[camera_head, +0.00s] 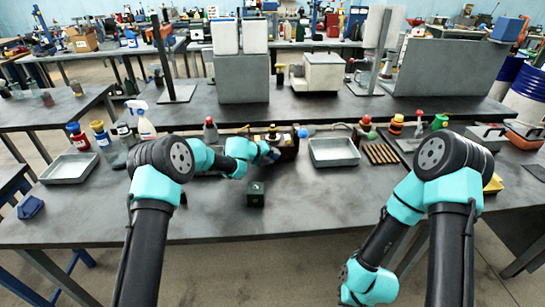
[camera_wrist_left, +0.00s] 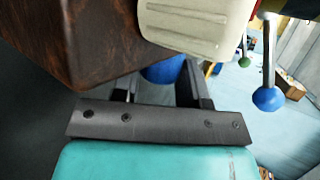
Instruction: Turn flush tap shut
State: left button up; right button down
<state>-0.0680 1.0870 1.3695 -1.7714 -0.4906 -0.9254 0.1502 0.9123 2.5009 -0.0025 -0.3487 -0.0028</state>
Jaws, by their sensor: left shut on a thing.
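A dark brown box-like unit (camera_head: 288,148) stands at the middle of the bench, with a blue knob (camera_head: 303,132) at its upper right. My left gripper (camera_head: 274,153) is at the unit's left side. A blue-ball lever (camera_wrist_left: 268,98) and a green-tipped lever (camera_wrist_left: 244,60) hang at the right, apart from the fingers. My right gripper is out of view.
A metal tray (camera_head: 334,152) lies right of the unit, and another tray (camera_head: 69,168) at the far left. A small dark green cube (camera_head: 256,194) stands in front of my left arm. Bottles (camera_head: 104,138) stand at the left. The front of the bench is mostly clear.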

pick_arm(q)
jog(key=shift+a+f+n+t+h, duration=0.15)
jog(key=shift+n+t+h, duration=0.2)
jog(key=shift+h, duration=0.7)
jog(key=shift+d+f+n+t+h, duration=0.1)
jog(key=shift+n+t+h, duration=0.2)
jog(key=shift+h, duration=0.75)
jog(key=o, duration=0.9)
jog(key=shift+a, duration=0.1)
jog(key=v, duration=1.7)
jog(key=shift+s+a, duration=0.1)
jog(key=shift+a, duration=0.05)
